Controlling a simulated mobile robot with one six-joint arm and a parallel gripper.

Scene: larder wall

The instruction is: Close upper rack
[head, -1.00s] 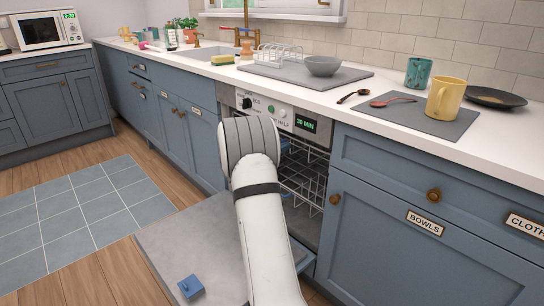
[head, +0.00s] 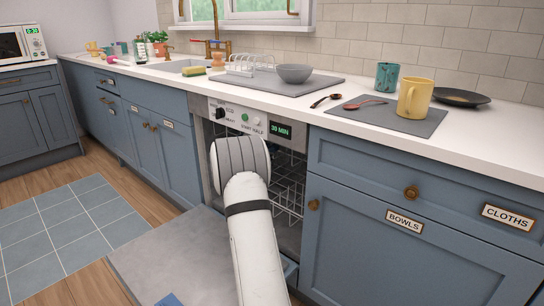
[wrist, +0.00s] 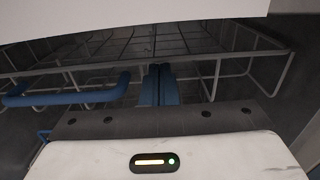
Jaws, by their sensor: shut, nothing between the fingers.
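The dishwasher (head: 262,118) stands open under the counter, its door (head: 165,262) folded down flat. The wire upper rack (head: 288,190) shows in its opening, partly hidden by my arm. In the wrist view the rack's wires (wrist: 190,46) spread across the upper part, with a blue bar like a handle (wrist: 70,94) at the left. My gripper (wrist: 157,72) has its blue fingers together, empty, at the rack's front wires and to the right of the blue bar. Whether the fingers touch the wires I cannot tell. In the head view the gripper is hidden behind my arm.
A blue piece (head: 168,299) shows on the lowered door at the picture's bottom edge. The counter (head: 430,150) above carries a yellow mug (head: 413,97) and a grey bowl (head: 294,74).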

